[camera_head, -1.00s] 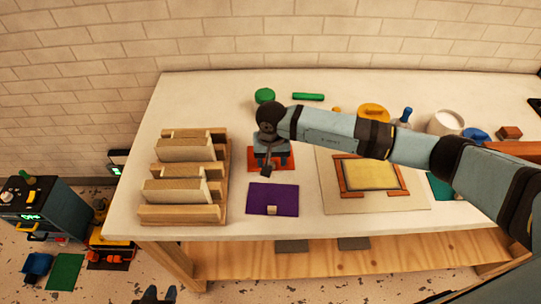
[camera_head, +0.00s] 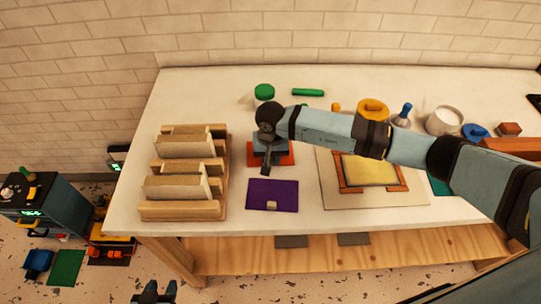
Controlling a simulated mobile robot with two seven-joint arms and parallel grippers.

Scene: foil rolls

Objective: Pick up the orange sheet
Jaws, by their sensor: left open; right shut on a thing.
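The orange sheet (camera_head: 287,159) is a flat orange-red piece above the purple sheet in the head view. My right arm reaches in from the right, and my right gripper (camera_head: 268,161) is at the orange sheet, shut on it. The gripper and wrist cover the sheet's middle, so the grip itself is mostly hidden. I cannot tell whether the sheet is clear of the table. My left gripper (camera_head: 155,291) is open and empty at the bottom edge, in front of the table and far from the sheet.
A wooden slotted rack (camera_head: 182,208) stands left of the sheets. The purple sheet (camera_head: 272,195) lies in front. A board with a yellow sheet in a frame (camera_head: 370,171) lies to the right. A green-lidded jar (camera_head: 264,92) and a green bar (camera_head: 308,92) stand behind.

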